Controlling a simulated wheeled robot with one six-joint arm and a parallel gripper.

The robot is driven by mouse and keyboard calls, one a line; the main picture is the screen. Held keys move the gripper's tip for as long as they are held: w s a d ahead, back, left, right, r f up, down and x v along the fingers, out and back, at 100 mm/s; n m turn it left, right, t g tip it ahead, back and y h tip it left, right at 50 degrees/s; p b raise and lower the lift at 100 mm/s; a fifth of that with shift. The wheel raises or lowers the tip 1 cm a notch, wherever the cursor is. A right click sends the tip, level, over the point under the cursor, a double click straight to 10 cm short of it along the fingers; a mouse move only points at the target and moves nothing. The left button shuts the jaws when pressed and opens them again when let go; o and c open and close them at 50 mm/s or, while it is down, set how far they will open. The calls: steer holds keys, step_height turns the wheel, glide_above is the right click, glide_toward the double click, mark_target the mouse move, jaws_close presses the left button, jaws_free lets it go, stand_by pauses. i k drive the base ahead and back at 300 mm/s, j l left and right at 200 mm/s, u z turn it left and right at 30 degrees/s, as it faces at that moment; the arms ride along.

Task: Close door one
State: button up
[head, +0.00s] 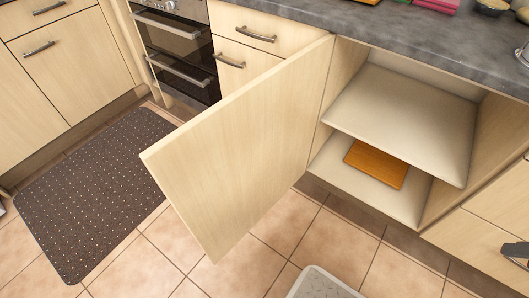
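A light wood cabinet door (242,148) stands wide open, swung out to the left from its hinge side at the cabinet's left edge. Its outer handle is not in sight. The open cabinet (400,110) shows a pale middle shelf and a pale floor. An orange-brown board (376,164) lies flat on the cabinet floor under the shelf. No label tells which door is door one; this is the only door I see open. My gripper is not in view.
A dark dotted mat (90,190) lies on the tiled floor at left. A built-in oven (176,55) and closed drawers stand behind the door. A grey stone worktop (400,32) runs above the cabinet. A grey-white object (322,284) shows at the bottom edge.

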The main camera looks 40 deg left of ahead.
mark_target(223, 170)
steer(key=k+j+z, duration=0.15)
steer(key=j, duration=0.3)
steer(key=k+j+z, duration=0.15)
steer(key=j, duration=0.25)
steer(key=k+j+z, duration=0.15)
steer(key=j, duration=0.25)
steer(key=k+j+z, duration=0.15)
steer(key=k+j, duration=0.45)
steer(key=k, duration=0.2)
steer(key=k+j+u, duration=0.2)
steer(key=j+u, duration=0.2)
steer(key=j, duration=0.2)
steer(key=k+j+u, duration=0.2)
steer(key=j, duration=0.15)
steer(key=i+j+z, duration=0.25)
steer(key=j+z, duration=0.25)
steer(key=k+j+z, duration=0.1)
steer(key=k, duration=0.5)
